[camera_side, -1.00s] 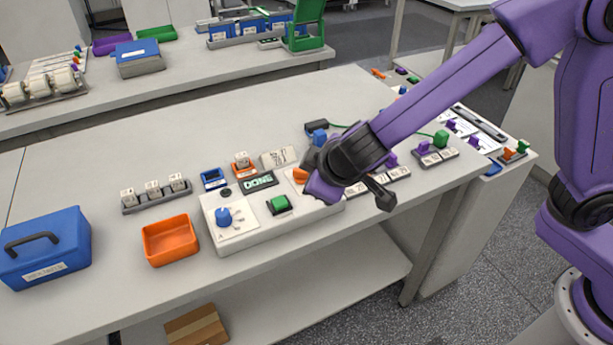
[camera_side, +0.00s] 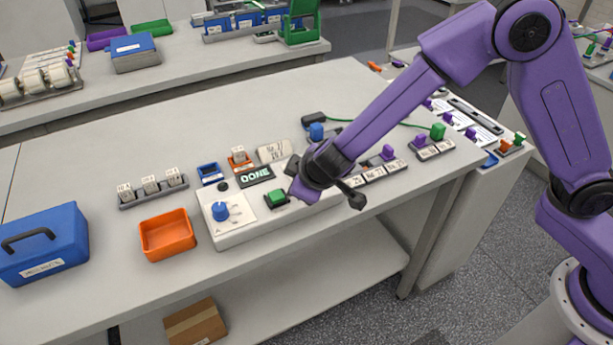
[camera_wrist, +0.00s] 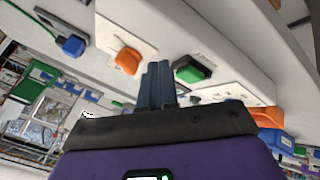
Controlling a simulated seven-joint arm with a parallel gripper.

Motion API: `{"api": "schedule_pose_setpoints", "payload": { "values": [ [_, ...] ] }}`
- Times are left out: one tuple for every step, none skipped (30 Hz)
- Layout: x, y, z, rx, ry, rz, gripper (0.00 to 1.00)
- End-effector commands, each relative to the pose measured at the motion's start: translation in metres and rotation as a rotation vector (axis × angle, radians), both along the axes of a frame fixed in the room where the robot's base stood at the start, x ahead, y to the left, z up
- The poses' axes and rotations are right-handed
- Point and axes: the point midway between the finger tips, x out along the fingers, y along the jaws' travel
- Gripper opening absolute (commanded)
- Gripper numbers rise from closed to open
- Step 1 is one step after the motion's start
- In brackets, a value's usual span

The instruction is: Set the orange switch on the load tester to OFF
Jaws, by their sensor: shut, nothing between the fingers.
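The load tester (camera_side: 270,230) is a long white box on the bench. It carries a blue knob (camera_side: 220,211), a green switch (camera_side: 276,197) and a display reading DONE (camera_side: 256,176). The orange switch (camera_wrist: 127,61) shows in the wrist view on a white plate, just left of my fingertips. In the side view my arm hides it. My gripper (camera_side: 300,188) is over the right part of the tester. In the wrist view my gripper (camera_wrist: 159,68) is shut and empty, its fingers between the orange and green switches. I cannot tell whether it touches either, and the orange switch's setting is unclear.
An orange tray (camera_side: 167,236) and a blue case (camera_side: 42,247) stand left of the tester. A block holder (camera_side: 153,192) and a blue bin (camera_side: 210,173) sit behind. Labelled blocks with purple parts (camera_side: 388,153) lie to the right.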

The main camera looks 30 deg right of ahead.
Motion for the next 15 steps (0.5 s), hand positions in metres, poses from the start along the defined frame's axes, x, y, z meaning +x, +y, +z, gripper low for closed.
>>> {"api": "schedule_pose_setpoints", "payload": {
  "values": [
    [0.005,-0.001,-0.008,0.000,0.002,-0.003,0.00],
    [0.008,-0.001,-0.012,-0.001,0.002,-0.002,0.00],
    [0.013,-0.005,-0.012,0.001,0.001,-0.005,0.00],
    [0.017,-0.009,-0.011,0.003,0.001,-0.007,0.00],
    [0.020,-0.012,-0.010,0.002,0.001,-0.006,0.00],
    [0.024,-0.015,-0.010,0.001,0.000,-0.004,0.00],
    [0.027,-0.017,-0.010,0.002,0.001,-0.004,0.00],
    [0.029,-0.018,-0.010,0.002,0.000,-0.003,0.00],
    [0.032,-0.021,-0.010,0.002,0.000,-0.003,0.00],
    [0.033,-0.022,-0.010,0.002,0.000,-0.003,0.00],
    [0.035,-0.023,-0.010,0.002,0.000,-0.002,0.00],
    [0.036,-0.025,-0.010,0.001,0.001,-0.003,0.00],
    [0.037,-0.025,-0.010,0.001,0.000,-0.002,0.00],
    [0.038,-0.026,-0.010,0.001,0.000,-0.002,0.00],
    [0.038,-0.026,-0.010,0.001,0.000,-0.001,0.00]
  ]
}}
